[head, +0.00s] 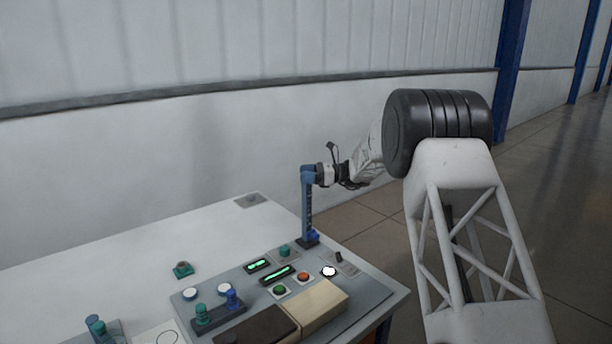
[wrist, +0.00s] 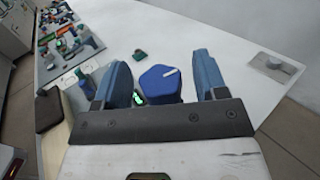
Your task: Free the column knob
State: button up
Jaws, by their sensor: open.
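The blue column (head: 307,208) stands upright on a dark base near the far right of the console. Its blue knob (wrist: 160,86), with a white pointer line on its face, shows in the wrist view between my fingers. My gripper (wrist: 164,80) is open, with one blue finger on each side of the knob. A gap shows between the knob and each finger, wider on the right. In the head view my gripper (head: 317,175) is at the column's top, coming in from the right. The fingers partly merge with the column there.
The grey console (head: 360,291) holds green displays, a green button (head: 279,290), a red button (head: 304,277), a lit white button (head: 329,271) and a beige box (head: 318,304). A teal knob (head: 182,269) stands apart on the white table. The table's back left is mostly clear.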

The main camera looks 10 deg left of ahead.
jog(key=w+d, duration=0.1)
jog(key=d, duration=0.6)
jog(key=shift+d, duration=0.3)
jog(key=s+d+r+n+h, duration=0.2)
jog(key=s+d+r+h, duration=0.1)
jog(key=s, duration=0.9)
jog(key=s+d+r+n+t+h, duration=0.1)
jog(key=s+d+r+n+h, duration=0.25)
jog(key=s, duration=0.75)
jog(key=s+d+r+n+h, duration=0.2)
jog(key=s+r+h, duration=0.1)
jog(key=s, duration=0.9)
jog(key=s+d+f+n+t+h, duration=0.1)
jog(key=s+d+f+n+h, duration=0.1)
jog(key=s, duration=0.9)
jog(key=s+d+f+n+t+h, duration=0.1)
jog(key=s+d+f+n+h, duration=0.2)
jog(key=s+d, duration=0.4)
jog(key=s+d+f+n+t+h, duration=0.2)
jog(key=s+d+n+h, duration=0.1)
jog(key=s, duration=1.3)
jog(key=shift+d+f+n, duration=0.15)
jog(key=shift+d+n, duration=0.2)
jog(key=shift+d, duration=0.35)
